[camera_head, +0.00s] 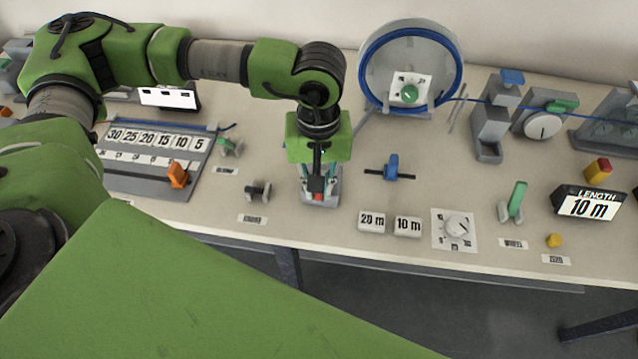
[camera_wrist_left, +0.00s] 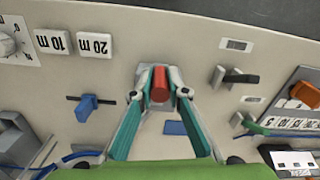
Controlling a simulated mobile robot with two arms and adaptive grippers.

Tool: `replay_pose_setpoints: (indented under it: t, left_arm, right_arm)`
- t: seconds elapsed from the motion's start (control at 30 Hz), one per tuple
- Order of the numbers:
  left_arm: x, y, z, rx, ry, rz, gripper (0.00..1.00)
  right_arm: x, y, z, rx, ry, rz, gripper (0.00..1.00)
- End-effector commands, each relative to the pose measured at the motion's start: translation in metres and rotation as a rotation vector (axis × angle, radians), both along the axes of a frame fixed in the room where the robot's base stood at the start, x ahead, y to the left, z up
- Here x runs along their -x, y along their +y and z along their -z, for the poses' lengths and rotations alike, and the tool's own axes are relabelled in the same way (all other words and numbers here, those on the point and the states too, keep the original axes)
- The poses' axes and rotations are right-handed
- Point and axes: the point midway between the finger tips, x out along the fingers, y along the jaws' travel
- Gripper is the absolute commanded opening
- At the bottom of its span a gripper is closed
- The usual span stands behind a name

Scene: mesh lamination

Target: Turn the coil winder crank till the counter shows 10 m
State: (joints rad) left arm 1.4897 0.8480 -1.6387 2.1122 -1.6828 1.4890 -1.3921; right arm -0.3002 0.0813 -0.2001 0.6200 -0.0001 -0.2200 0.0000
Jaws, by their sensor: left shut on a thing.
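The length counter (camera_head: 588,207) at the right reads "10 m". A large round reel with a blue rim (camera_head: 452,48), which looks like the coil winder, stands at the back with a green knob (camera_head: 409,94) on a white plate. My left gripper (camera_head: 318,188) points down at the front middle of the table, away from the reel. It is shut on a red cylindrical piece, which shows between the fingertips in the left wrist view (camera_wrist_left: 160,85). A grey base shows under the piece. I cannot tell whether it is the crank handle. My right gripper is not in view.
Tiles reading "20 m" (camera_head: 371,221) and "10 m" (camera_head: 407,226) lie right of the gripper, beside a white dial (camera_head: 457,226). A blue-handled tool (camera_head: 391,168) lies behind them. A green lever (camera_head: 516,200) and yellow knob (camera_head: 554,240) stand farther right. A numbered board (camera_head: 145,180) is at left.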

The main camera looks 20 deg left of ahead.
Motion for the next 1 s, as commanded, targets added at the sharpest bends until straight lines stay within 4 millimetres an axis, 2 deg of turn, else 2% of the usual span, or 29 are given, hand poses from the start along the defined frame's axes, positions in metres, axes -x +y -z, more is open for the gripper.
replay_pose_setpoints:
  t: [0.03, 0.07, 0.1, 0.43, 0.57, 1.0]
  left_arm:
    - [-0.001, 0.001, -0.001, 0.0, -0.003, -0.003, 0.0]
    - [-0.001, 0.001, -0.001, 0.0, -0.003, -0.003, 0.23]
    - [-0.001, 0.001, -0.001, 0.0, -0.003, -0.003, 0.32]
    - [-0.001, 0.0, -0.001, 0.0, -0.001, -0.002, 0.32]
    - [-0.001, 0.0, -0.009, 0.002, -0.003, -0.002, 0.32]
    - [-0.001, 0.0, -0.096, 0.001, -0.005, -0.002, 0.32]
  right_arm:
    - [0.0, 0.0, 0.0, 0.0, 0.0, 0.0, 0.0]
    - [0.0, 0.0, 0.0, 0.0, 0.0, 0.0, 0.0]
    - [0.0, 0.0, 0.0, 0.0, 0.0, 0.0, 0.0]
    - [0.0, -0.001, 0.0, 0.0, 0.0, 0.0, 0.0]
    - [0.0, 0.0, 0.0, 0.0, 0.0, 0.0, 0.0]
    - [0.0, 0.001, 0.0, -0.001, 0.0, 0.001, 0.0]
